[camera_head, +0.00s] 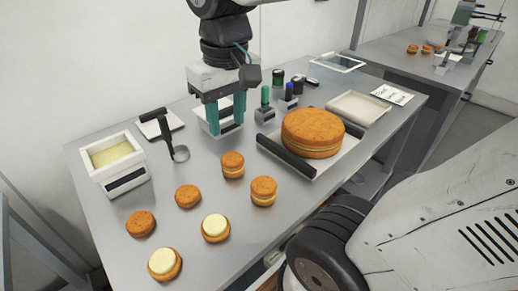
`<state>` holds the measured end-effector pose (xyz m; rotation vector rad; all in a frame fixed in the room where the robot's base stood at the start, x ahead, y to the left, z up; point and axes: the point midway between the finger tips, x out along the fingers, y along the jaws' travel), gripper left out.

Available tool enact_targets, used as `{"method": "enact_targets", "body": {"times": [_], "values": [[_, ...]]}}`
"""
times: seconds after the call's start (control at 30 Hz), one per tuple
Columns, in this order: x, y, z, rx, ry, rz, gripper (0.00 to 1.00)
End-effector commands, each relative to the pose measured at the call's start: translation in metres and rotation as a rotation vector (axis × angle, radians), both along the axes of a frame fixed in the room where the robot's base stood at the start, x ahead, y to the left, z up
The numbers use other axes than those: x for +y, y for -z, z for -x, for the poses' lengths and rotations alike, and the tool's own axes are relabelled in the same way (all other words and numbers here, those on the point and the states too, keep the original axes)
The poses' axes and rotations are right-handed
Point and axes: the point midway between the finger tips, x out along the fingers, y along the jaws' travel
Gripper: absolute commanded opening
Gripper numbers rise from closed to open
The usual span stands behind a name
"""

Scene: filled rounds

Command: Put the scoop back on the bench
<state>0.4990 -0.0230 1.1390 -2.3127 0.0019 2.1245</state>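The scoop (180,154) has a dark handle and a small round head. It seems to rest on the grey bench (165,212), just right of the white tub of pale filling (113,156). My gripper (226,116) has two teal fingers pointing down. They are apart with nothing visible between them. It is above the bench, to the right of the scoop and apart from it, in front of a white box-like item (206,122) that it partly hides.
Several small brown rounds (188,196) lie at the front, some topped with pale filling. A large filled round (313,132) sits on a tray at the right. A white plate with a black bar (153,128) lies behind the scoop.

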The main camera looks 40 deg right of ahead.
Motion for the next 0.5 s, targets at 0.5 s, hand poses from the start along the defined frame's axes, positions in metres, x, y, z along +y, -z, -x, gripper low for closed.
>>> {"method": "enact_targets", "body": {"times": [0.5], "values": [[-0.008,0.040,0.080,-0.030,0.000,0.003,0.40]]}}
